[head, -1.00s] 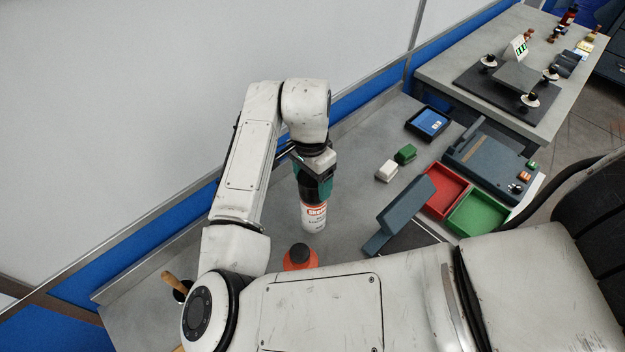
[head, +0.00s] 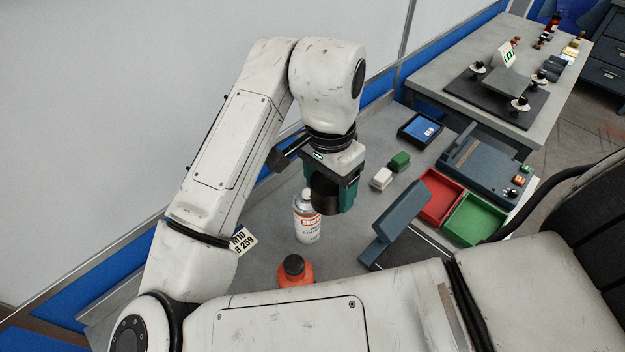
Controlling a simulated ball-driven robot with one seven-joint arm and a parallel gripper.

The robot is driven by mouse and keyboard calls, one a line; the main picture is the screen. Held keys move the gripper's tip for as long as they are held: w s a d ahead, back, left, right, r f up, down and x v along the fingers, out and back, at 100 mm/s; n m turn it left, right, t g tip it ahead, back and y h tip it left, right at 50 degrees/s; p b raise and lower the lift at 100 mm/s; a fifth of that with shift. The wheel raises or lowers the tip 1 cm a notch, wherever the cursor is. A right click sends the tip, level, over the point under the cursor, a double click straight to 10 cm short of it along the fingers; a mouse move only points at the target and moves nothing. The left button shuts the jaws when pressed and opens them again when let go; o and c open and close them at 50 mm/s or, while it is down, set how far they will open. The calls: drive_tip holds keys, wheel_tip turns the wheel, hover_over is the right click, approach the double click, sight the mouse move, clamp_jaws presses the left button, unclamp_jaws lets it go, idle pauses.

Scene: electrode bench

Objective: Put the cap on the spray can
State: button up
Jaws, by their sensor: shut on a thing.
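The spray can (head: 307,226) stands upright on the grey bench, white with a red label band. Its pale top shows just left of my gripper, with no cap on it. My gripper (head: 332,196) has teal jaws and points down, above and slightly to the right of the can. It is shut on a dark round cap (head: 325,203), partly hidden by the jaws. The cap is held off the bench, and its lower edge overlaps the view near the can's shoulder. I cannot tell the exact gap between cap and can.
An orange bottle with a dark top (head: 295,272) stands in front of the can. A blue-grey angled stand (head: 401,218), a red tray (head: 437,213) and a green tray (head: 474,222) lie to the right. White (head: 381,178) and green (head: 399,161) blocks sit behind. A wall runs along the left.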

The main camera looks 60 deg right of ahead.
drive_tip(key=s+a+r, duration=0.2)
drive_tip(key=s, duration=0.2)
drive_tip(key=w+d+n+p, duration=0.1)
drive_tip(key=w, duration=0.1)
drive_tip(key=w+d+n+p, duration=0.1)
drive_tip(key=w, duration=0.1)
drive_tip(key=w+d+n, duration=0.1)
drive_tip(key=w+d, duration=0.1)
drive_tip(key=shift+f+n+p, duration=0.3)
drive_tip(key=shift+f+p, duration=0.1)
drive_tip(key=n+p, duration=0.1)
drive_tip(key=n, duration=0.1)
approach(307, 192)
drive_tip(key=shift+s+a+f+t, duration=0.1)
drive_tip(key=shift+s+a+t, duration=0.15)
drive_tip(key=shift+s, duration=0.25)
drive_tip(key=shift+w+d+f+n, duration=0.15)
drive_tip(key=shift+w+f+n, duration=0.15)
drive_tip(key=shift+f, duration=0.15)
wheel_tip(307, 192, down, 4)
drive_tip(key=b, duration=0.4)
drive_tip(key=shift+f, duration=0.2)
drive_tip(key=shift+f+b, duration=0.45)
drive_tip(key=shift+f, duration=0.4)
drive_tip(key=shift+p, duration=0.35)
